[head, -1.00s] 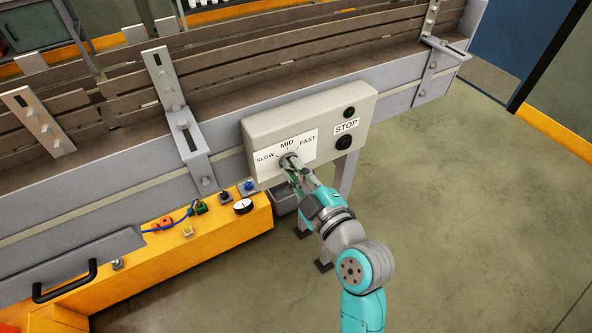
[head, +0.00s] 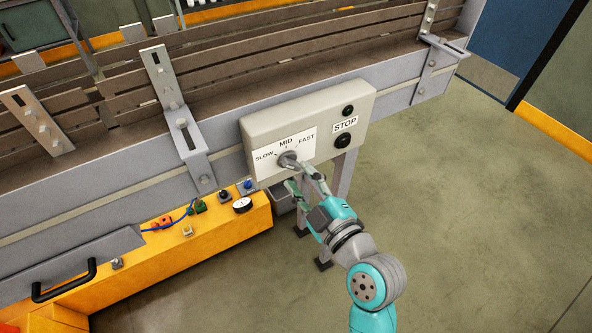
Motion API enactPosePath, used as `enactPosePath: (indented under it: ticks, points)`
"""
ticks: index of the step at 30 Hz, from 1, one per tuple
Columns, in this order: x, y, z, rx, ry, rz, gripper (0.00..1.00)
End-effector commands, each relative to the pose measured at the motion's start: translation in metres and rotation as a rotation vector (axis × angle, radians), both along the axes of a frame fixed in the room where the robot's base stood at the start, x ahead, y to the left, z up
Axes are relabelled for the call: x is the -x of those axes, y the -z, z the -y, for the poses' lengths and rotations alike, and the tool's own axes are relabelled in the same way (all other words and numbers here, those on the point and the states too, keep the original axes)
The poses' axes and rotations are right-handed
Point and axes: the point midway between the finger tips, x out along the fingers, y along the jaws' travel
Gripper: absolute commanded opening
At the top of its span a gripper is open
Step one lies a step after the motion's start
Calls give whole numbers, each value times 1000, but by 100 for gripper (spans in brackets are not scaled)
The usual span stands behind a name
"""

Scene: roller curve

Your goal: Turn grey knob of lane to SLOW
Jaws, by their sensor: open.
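The grey knob (head: 287,159) sits on a white label marked SLOW, MID and FAST, on the beige control box (head: 257,131) fixed to the conveyor's side. Which mark the knob points to is too small to tell. My gripper (head: 295,174) is open just below and right of the knob, with its fingers spread. The upper finger's tip is close to the knob's lower right side, and I cannot tell if it touches. The other finger hangs lower, clear of the knob.
A black STOP button (head: 343,141) and a small dark green button (head: 348,111) are on the box's right side. A yellow bench (head: 225,232) with a gauge, small knobs and a blue cable stands at lower left. Floor at right is clear.

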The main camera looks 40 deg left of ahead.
Motion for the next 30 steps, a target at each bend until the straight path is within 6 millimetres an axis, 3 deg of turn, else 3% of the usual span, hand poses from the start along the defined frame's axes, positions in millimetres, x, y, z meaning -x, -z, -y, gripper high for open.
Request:
enactPosePath:
  ticks: [6, 13, 30]
  points:
    - [17, 1, 43, 1, 3, -1, 42]
    - [30, 1, 74, 1, 2, 0, 42]
    - [34, 0, 83, 1, -1, 1, 42]
